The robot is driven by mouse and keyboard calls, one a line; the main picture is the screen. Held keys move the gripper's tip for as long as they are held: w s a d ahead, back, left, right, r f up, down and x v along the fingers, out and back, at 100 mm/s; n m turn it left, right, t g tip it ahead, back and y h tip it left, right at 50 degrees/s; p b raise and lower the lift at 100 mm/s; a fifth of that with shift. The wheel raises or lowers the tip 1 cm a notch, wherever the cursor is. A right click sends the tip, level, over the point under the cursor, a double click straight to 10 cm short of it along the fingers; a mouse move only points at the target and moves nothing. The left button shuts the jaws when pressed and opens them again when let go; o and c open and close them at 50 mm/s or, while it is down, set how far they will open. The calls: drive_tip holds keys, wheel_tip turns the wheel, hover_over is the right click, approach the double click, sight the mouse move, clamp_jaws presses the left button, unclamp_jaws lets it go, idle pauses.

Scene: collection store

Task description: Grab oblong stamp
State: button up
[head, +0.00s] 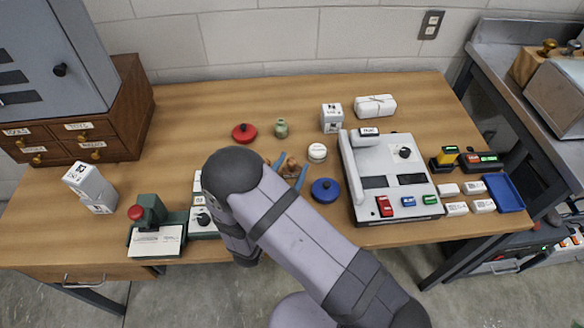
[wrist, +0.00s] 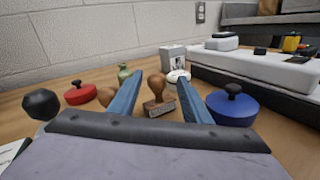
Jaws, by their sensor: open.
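A stamp with a brown wooden knob handle and a dark oblong base (wrist: 160,108) stands upright on the table in the wrist view. My gripper (wrist: 160,76) is open, with one blue finger on each side of this stamp in the picture. I cannot tell whether the stamp is fully between the fingers or a little beyond them. A second brown wooden handle (wrist: 106,95) shows left of the left finger, its lower part hidden. In the head view the brown stamp handles (head: 290,166) show by the blue fingers, partly hidden by my arm.
A blue lidded tin (head: 325,190) stands close right of my gripper. A red tin (head: 244,133), a green bottle (head: 281,128) and a white-lidded jar (head: 317,152) stand behind. A large white device (head: 385,160) is farther right.

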drive_tip(key=shift+r+p+x, duration=0.15)
drive_tip(key=shift+p+x, duration=0.25)
drive_tip(key=shift+x, duration=0.6)
drive_tip(key=shift+r+p+x, duration=0.1)
drive_tip(key=shift+p+x, duration=0.25)
drive_tip(key=shift+x, duration=0.65)
drive_tip(key=shift+w+d+f, duration=0.1)
drive_tip(key=shift+w+d, duration=0.1)
drive_tip(key=shift+w, duration=0.55)
clamp_jaws()
